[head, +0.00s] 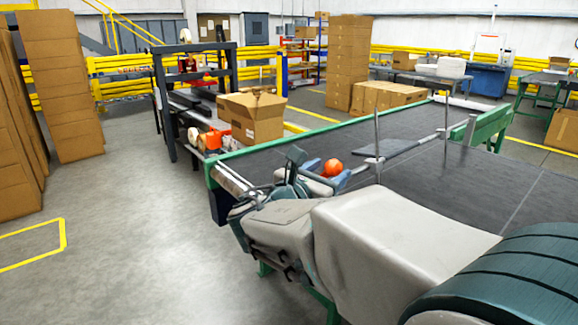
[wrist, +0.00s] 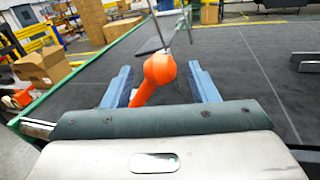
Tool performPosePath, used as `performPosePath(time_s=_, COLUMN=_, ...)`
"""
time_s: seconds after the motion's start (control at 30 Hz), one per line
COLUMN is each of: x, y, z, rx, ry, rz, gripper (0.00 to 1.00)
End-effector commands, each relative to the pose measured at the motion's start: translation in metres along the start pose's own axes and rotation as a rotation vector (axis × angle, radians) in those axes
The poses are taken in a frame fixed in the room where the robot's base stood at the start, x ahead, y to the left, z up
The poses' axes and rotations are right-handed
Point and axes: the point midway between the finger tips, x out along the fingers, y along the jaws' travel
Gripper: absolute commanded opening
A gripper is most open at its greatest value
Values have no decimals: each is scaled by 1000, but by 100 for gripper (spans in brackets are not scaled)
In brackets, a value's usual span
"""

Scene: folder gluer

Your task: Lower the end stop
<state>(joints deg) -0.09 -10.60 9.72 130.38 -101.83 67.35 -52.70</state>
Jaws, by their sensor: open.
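An orange ball knob (head: 332,167) on an orange stem shows just beyond my gripper (head: 322,178) at the near end of the dark conveyor. In the wrist view the knob (wrist: 160,68) stands between my gripper's two blue fingers (wrist: 161,84), with a gap on both sides. The fingers are apart and hold nothing. A thin grey plate (head: 388,149) with upright metal rods (head: 376,122) stands behind the knob; I cannot tell whether it is the end stop. The lower end of the stem is hidden by my gripper.
The green-edged conveyor (head: 300,142) runs away to the back right, its belt mostly bare. An open cardboard box (head: 254,117) stands beyond its left side. Dark metal bars (wrist: 305,62) lie at the right in the wrist view. Grey floor (head: 120,215) is clear at left.

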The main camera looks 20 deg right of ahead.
Motion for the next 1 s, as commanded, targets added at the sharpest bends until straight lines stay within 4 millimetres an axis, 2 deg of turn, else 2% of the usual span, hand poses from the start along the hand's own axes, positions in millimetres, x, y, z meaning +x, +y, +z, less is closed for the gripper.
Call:
performPosePath(time_s=0.03, x=8, y=0, z=0, rx=0, ry=0, rz=-3, gripper=54)
performPosePath(time_s=0.2, x=24, y=0, z=0, rx=1, ry=0, rz=-1, gripper=54)
performPosePath(time_s=0.53, x=28, y=0, z=0, rx=2, ry=0, rz=0, gripper=54)
performPosePath(time_s=0.57, x=28, y=0, z=0, rx=2, ry=0, rz=0, gripper=51)
performPosePath(time_s=0.73, x=27, y=0, z=0, rx=2, ry=0, rz=0, gripper=3)
performPosePath(time_s=0.77, x=27, y=0, z=0, rx=2, ry=0, rz=0, gripper=0)
performPosePath(time_s=1.0, x=26, y=4, z=3, rx=-12, ry=4, rz=5, gripper=0)
